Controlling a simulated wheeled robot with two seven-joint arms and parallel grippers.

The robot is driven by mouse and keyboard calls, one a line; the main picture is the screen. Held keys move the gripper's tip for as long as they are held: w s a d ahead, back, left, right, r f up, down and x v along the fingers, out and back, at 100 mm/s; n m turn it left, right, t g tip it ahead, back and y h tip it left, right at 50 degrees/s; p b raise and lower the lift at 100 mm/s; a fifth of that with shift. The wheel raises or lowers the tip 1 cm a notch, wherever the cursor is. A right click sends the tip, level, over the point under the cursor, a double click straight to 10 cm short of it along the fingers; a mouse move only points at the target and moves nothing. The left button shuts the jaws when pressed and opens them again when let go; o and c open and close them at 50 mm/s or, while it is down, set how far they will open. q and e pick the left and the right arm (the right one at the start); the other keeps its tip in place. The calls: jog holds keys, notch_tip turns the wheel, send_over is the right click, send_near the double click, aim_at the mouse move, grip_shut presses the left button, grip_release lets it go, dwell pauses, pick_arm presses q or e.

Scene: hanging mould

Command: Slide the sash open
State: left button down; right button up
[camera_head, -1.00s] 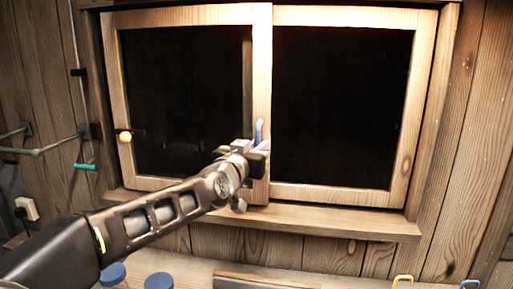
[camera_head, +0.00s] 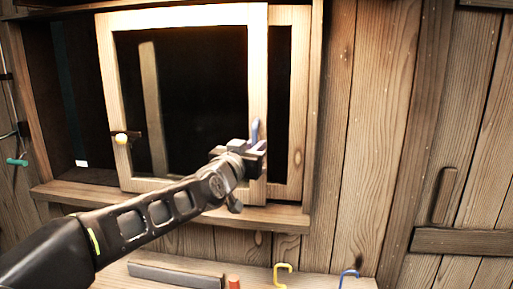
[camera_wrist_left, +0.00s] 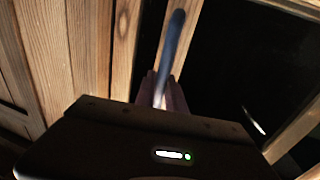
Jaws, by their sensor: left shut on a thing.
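The sash (camera_head: 108,90) is a light wooden frame around a dark pane. It stands over most of the right part of the window, and a dark opening (camera_head: 62,110) shows to its left. A blue upright handle (camera_head: 256,130) is on its right stile; it also shows in the left wrist view (camera_wrist_left: 175,45). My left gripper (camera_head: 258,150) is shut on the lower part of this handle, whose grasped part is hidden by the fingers. My right gripper is not in view.
The other pane's wooden frame (camera_head: 298,100) shows behind the sash at the right. The sill (camera_head: 75,197) runs below. A ledge with a yellow hook (camera_head: 283,270), a blue hook (camera_head: 349,275) and a red object (camera_head: 234,282) is underneath.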

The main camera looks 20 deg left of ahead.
pick_arm(q)
jog(key=shift+d, duration=0.1)
dwell(0.3)
jog(key=c, duration=1.4)
grip_release()
jog(key=s+b, duration=0.2)
jog(key=s, duration=0.5)
jog(key=shift+s+d, duration=0.15)
jog(key=shift+s, duration=0.25)
